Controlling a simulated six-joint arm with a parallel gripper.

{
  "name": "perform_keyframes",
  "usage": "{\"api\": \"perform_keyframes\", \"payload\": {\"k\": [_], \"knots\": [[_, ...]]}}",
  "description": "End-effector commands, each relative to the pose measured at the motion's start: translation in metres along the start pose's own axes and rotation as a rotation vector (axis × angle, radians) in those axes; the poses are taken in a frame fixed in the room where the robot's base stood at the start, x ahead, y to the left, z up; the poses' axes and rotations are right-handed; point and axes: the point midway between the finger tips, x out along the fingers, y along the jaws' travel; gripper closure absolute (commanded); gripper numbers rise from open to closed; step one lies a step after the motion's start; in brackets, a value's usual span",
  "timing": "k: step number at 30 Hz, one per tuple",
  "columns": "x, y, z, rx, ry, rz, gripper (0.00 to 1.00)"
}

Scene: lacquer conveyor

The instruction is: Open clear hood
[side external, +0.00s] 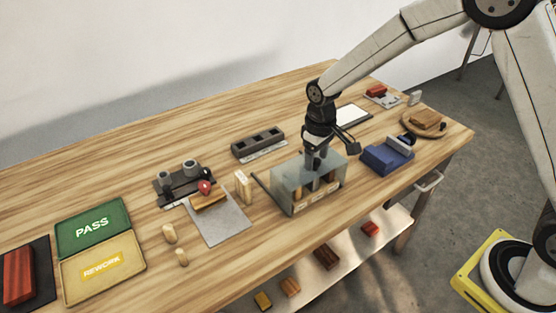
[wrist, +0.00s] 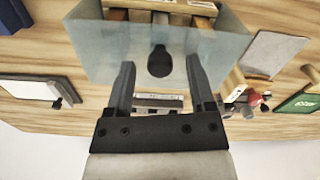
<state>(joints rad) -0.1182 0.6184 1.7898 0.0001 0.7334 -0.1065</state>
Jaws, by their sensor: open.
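The clear hood (side external: 292,181) is a translucent grey-blue box over a rack with several wooden pieces in it, at the middle right of the bench. In the wrist view the hood (wrist: 95,50) fills the upper middle, with a dark rounded knob (wrist: 160,62) on it. My gripper (side external: 314,164) is directly at the hood's top. In the wrist view its two fingers (wrist: 160,75) are open, one on each side of the knob, with gaps to it. I cannot tell whether the fingers touch the hood's surface.
A blue box (side external: 387,158) stands right of the hood. A dark slotted block (side external: 258,143) lies behind it. A grey plate (side external: 222,222) with a wooden piece is to the left, beyond a small upright block (side external: 243,186). PASS and REWORK trays (side external: 92,228) lie far left.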

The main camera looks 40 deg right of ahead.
Motion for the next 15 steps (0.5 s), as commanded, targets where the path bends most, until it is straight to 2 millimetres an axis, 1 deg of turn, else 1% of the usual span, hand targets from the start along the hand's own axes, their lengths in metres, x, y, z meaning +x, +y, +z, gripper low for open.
{"api": "perform_keyframes", "payload": {"k": [7, 8, 9, 11, 12, 14, 15], "knots": [[0.0010, 0.0000, 0.0001, 0.000, 0.000, 0.000, 0.30], [0.0010, 0.0000, 0.0001, 0.000, 0.000, 0.000, 0.33], [0.0009, 0.0000, 0.0001, 0.000, 0.000, 0.000, 0.46], [0.0008, 0.0000, 0.0001, 0.000, 0.000, 0.000, 0.65], [0.0008, 0.0000, 0.0001, 0.000, 0.000, 0.000, 0.78], [0.0008, 0.0000, 0.0000, 0.000, 0.000, 0.000, 0.97], [0.0007, 0.0000, 0.0000, 0.000, 0.000, 0.000, 1.00]]}}
